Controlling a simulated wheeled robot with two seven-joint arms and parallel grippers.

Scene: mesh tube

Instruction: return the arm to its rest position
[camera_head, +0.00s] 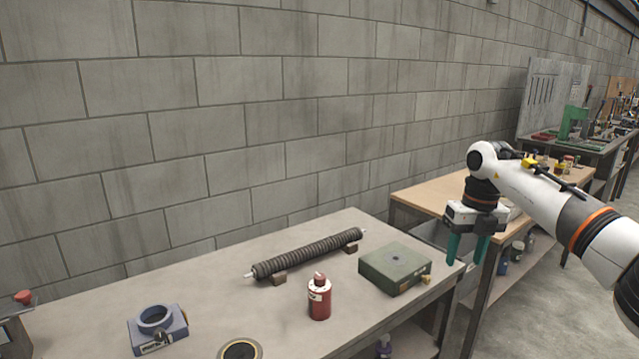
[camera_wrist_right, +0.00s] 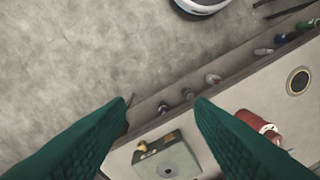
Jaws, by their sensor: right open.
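My right gripper (camera_head: 467,250) comes in from the right in the head view, pointing down with its two green fingers apart and empty. It is beside the right end of the grey table (camera_head: 230,318), near the green box. In the right wrist view the open fingers (camera_wrist_right: 165,120) show large in the foreground, with floor and the table edge beyond them. My left gripper is not in view. A mesh tube (camera_head: 308,254), dark and ribbed, lies on two small brown supports on the table.
A green box (camera_head: 394,268) stands at the table's right end, also in the right wrist view (camera_wrist_right: 168,158). A red bottle (camera_head: 319,298), a blue-grey ring fixture (camera_head: 157,328) and a round disc (camera_head: 240,351) stand or lie nearby. A wooden bench (camera_head: 425,196) stands behind my right gripper.

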